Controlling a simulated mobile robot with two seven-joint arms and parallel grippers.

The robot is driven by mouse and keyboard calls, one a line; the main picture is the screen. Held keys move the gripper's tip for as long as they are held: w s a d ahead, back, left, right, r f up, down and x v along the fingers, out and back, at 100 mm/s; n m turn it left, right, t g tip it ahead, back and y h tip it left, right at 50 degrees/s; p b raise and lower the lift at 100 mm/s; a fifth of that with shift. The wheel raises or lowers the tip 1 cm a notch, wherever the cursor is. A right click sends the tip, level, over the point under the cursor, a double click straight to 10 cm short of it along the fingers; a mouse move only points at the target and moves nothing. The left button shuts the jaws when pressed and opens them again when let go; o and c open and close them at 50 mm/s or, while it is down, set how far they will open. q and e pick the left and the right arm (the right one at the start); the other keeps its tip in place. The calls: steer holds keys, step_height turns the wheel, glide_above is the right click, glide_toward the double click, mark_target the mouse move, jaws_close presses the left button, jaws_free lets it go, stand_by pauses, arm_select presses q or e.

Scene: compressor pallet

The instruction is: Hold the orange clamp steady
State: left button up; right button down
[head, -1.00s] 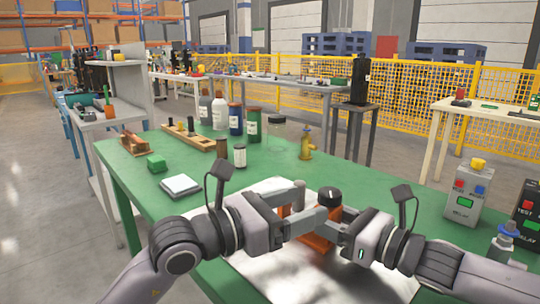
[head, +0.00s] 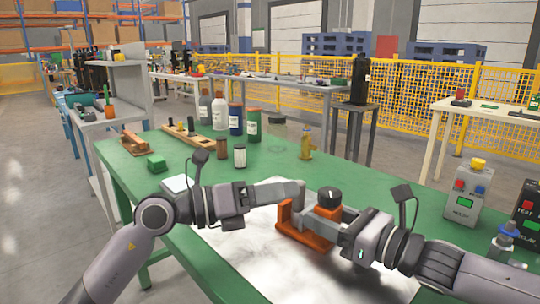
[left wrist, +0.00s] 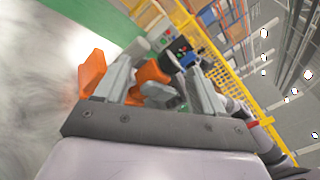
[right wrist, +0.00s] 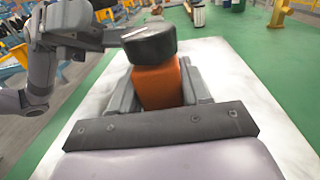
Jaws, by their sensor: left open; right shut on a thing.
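The orange clamp (head: 302,237), with a black round knob (head: 329,194) on top, stands upright on the pale sheet. My right gripper (head: 327,214) is shut on its orange block from the right. In the right wrist view the block (right wrist: 157,85) sits between the two fingers, with the knob (right wrist: 150,43) above it. My left gripper (head: 298,189) is open just to the left of and behind the clamp, holding nothing. In the left wrist view its fingers are spread and the clamp's orange parts (left wrist: 92,72) lie beyond them. The fingers hide part of the clamp.
The pale sheet (head: 255,260) lies on the green table (head: 375,172). Several bottles (head: 220,117), a green block (head: 156,163) and a brass fitting (head: 306,145) stand farther back. A grey button box (head: 467,195) is at the right. Table space behind the clamp is clear.

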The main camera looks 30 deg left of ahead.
arm_select(q)
steer(key=w+a+r+n+g+h, duration=0.1)
steer(key=w+a+r+n+h, duration=0.2)
steer(key=r+n, duration=0.1)
steer(key=shift+w+r+n+h, duration=0.3)
steer(key=shift+w+r+h, duration=0.1)
steer(key=shift+r, duration=0.2)
steer(key=shift+d, duration=0.1)
